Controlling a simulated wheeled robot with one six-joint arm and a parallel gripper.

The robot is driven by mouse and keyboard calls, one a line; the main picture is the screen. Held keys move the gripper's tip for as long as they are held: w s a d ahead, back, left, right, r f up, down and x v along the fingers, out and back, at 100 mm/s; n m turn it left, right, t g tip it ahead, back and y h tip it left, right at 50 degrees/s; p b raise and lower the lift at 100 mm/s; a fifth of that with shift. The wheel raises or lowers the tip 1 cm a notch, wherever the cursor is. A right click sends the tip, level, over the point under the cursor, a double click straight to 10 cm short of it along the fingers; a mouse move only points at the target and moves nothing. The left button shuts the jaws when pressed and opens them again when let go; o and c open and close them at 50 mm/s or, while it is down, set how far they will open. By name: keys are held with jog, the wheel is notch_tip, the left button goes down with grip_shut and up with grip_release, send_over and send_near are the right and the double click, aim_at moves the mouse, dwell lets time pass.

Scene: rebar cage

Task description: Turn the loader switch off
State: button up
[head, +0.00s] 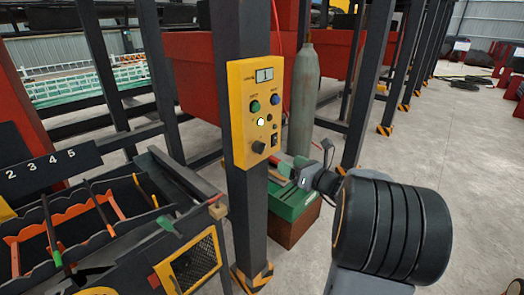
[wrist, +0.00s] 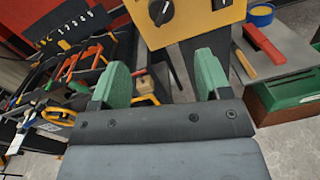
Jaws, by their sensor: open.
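The yellow control panel (head: 255,112) is fixed to a dark upright post. It bears a small display (head: 264,75), a green button (head: 254,106), a blue button (head: 275,100), a lit white lamp (head: 261,121), a small dark switch (head: 274,139) and a black rotary knob (head: 259,147). The labels are too small to tell which control is the loader switch. In the wrist view the panel's lower part (wrist: 195,20) shows at the top, with the black knob (wrist: 161,11). My gripper (wrist: 162,78) is open and empty, its green fingers apart, below the panel and not touching it.
A rack with numbered slots (head: 45,165) and several tools stands at left. A green box (head: 292,200) is behind the post, and a grey gas cylinder (head: 303,100) stands beyond. A red-handled brush (wrist: 264,45) lies right of the panel. Open floor (head: 480,180) lies at right.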

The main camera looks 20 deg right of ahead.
aim_at(262, 148)
jog(key=p+x, duration=0.2)
jog(key=x, duration=1.1)
jog(key=shift+w, duration=0.2)
jog(key=c, duration=0.9)
